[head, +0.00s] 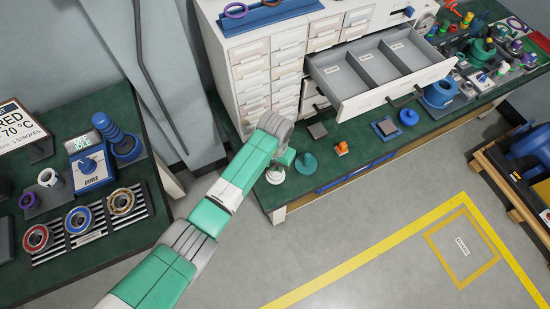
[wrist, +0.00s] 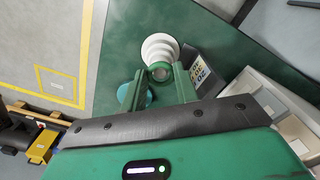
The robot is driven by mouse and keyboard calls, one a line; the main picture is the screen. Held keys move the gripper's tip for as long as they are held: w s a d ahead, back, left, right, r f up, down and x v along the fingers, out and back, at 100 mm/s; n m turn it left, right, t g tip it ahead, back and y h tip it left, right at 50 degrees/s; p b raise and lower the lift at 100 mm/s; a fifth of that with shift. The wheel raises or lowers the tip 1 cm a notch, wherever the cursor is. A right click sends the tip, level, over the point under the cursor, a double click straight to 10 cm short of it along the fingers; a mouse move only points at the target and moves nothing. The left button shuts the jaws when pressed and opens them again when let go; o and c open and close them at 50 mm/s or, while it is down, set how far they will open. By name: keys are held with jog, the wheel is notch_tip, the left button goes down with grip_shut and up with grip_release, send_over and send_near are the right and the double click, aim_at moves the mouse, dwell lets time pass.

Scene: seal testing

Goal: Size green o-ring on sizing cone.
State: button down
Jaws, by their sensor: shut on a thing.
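The white stepped sizing cone (wrist: 160,47) stands on the green bench in the wrist view. In the head view its pale base (head: 275,176) shows just below my gripper (head: 286,157). My gripper (wrist: 159,70) is shut on the green o-ring (wrist: 160,72), a small ring between the two green fingertips at the cone's narrow end. I cannot tell whether the ring is around the tip or just above it. The o-ring is too small to make out in the head view.
A teal cone-shaped piece (head: 306,163) stands close to the right of the sizing cone. A dark card with numbers (wrist: 203,73) stands beside the cone. The white drawer cabinet (head: 270,75) is behind, with one drawer (head: 385,75) pulled out over the bench.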

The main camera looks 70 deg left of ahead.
jog(key=shift+f+b, duration=0.35)
jog(key=shift+f, duration=0.35)
jog(key=c, duration=1)
grip_release()
notch_tip(320, 180, up, 9)
jog(key=p, duration=0.9)
